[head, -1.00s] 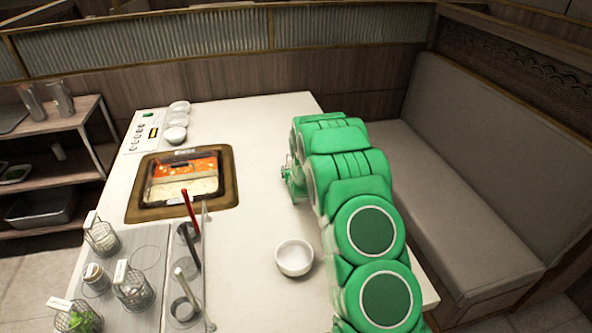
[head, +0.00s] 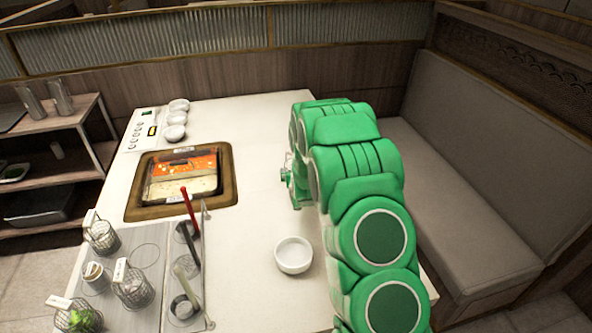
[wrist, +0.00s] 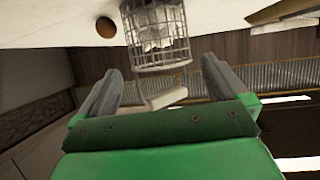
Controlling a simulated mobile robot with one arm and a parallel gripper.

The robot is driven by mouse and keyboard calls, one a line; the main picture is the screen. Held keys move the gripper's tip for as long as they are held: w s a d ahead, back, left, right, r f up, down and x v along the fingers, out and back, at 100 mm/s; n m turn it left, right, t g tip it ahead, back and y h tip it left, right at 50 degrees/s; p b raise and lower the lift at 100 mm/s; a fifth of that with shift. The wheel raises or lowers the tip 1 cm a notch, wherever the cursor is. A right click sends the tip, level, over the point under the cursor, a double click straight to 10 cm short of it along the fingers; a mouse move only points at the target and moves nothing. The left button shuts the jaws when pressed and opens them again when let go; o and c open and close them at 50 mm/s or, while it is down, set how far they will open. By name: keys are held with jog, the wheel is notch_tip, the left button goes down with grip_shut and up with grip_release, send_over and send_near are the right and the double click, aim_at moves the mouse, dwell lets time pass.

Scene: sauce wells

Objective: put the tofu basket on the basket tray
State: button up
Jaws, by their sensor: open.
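A wire basket (wrist: 158,32) holding white cubes, seemingly the tofu basket, shows in the wrist view, with the table at the top of the picture. A pale tag or handle (wrist: 165,98) hangs from it. My gripper (wrist: 162,66) is open, its fingers either side of the basket's near end, with gaps on both sides. In the head view my green arm hides the gripper's jaws and most or all of this basket. The grey basket tray (head: 150,262) lies at the table's front left.
Several wire baskets, including one with greens (head: 80,318), stand on the tray, with bare ring marks between. A utensil holder (head: 187,275) stands beside it. A hot pot (head: 182,178) is behind. A white bowl (head: 293,255) stands near my arm. A brown round thing (wrist: 106,27) is near the basket.

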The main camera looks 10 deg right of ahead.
jog(key=s+a+r+g, duration=0.25)
jog(key=s+r, duration=0.25)
jog(key=s, duration=0.4)
jog(key=s+a+r+g+y, duration=0.1)
jog(key=s+r+g, duration=0.2)
jog(key=s+r, duration=0.35)
jog(key=s+a+r+g, duration=0.15)
jog(key=s+r, duration=0.25)
jog(key=s, duration=0.6)
jog(key=s+r+g, duration=0.2)
jog(key=s+r, duration=0.1)
jog(key=s, duration=0.8)
jog(key=s+a+r+g, duration=0.1)
jog(key=s+r+g, duration=0.2)
jog(key=s, duration=0.8)
jog(key=s+r+n+g, duration=0.1)
jog(key=s+r+g, duration=0.2)
jog(key=s, duration=0.8)
jog(key=shift+s+a+r, duration=0.15)
jog(key=shift+s+r, duration=0.1)
jog(key=shift+r, duration=0.15)
jog(key=shift+s+r, duration=0.1)
jog(key=shift+s, duration=0.3)
jog(key=shift+c, duration=0.8)
jog(key=shift+s, duration=0.15)
jog(key=c, duration=0.5)
jog(key=shift+c, duration=0.9)
